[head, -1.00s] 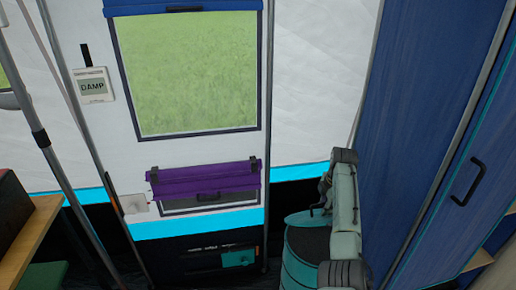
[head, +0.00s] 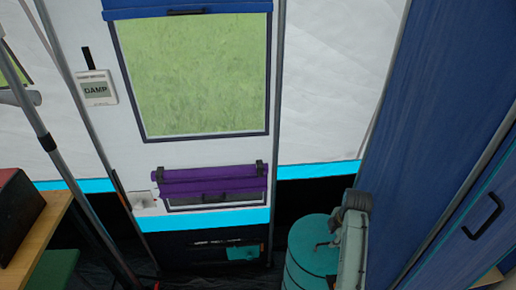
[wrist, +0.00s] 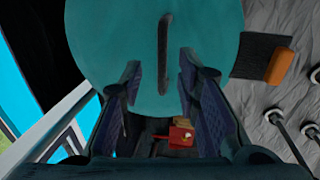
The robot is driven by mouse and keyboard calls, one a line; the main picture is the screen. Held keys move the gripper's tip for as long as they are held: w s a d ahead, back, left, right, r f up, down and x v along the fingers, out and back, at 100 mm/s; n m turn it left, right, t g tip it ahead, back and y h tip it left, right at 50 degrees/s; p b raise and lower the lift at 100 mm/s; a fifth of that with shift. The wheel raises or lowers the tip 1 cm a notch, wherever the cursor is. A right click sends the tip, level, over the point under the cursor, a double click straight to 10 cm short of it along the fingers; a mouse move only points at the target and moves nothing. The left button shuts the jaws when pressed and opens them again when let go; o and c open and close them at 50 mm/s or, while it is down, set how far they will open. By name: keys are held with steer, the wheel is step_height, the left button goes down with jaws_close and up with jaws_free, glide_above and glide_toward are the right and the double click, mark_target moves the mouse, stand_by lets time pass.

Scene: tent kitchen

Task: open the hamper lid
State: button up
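The teal round hamper (head: 297,274) stands at the lower right of the head view. Its lid (head: 305,230) looks down flat over the top there. In the wrist view the lid (wrist: 100,40) fills the upper middle, with a dark bar handle (wrist: 165,45) across it. My gripper (wrist: 160,62) is open. Its two fingers lie apart on either side of the handle's lower part in the picture. I cannot tell whether they touch the lid. In the head view my arm hides the hamper's right side.
A blue cabinet with a dark handle (head: 483,216) stands close on the right. A wooden table (head: 35,235) is at the left. A red object (wrist: 180,132) shows between my fingers, below the lid in the picture. An orange item (wrist: 281,66) lies at the right.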

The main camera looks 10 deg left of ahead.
step_height(320, 180, up, 8)
steer(key=s+b, duration=0.1)
steer(key=b, duration=0.1)
steer(key=w+a+r+t+y, duration=0.1)
steer(key=w+a+r+t, duration=0.2)
steer(key=a, duration=0.7)
steer(key=w+a+r+m+t+y+b, duration=0.1)
steer(key=w+a+r+t+y, duration=0.1)
steer(key=a+r, duration=0.6)
steer(key=w+a+r+t+y+b, duration=0.1)
steer(key=w+a+r+t, duration=0.2)
steer(key=a+r, duration=0.3)
steer(key=a+t, duration=0.1)
steer(key=a, duration=0.4)
steer(key=shift+w+a+r+m, duration=0.2)
steer(key=shift+w+a+m, duration=0.1)
steer(key=shift+w, duration=0.05)
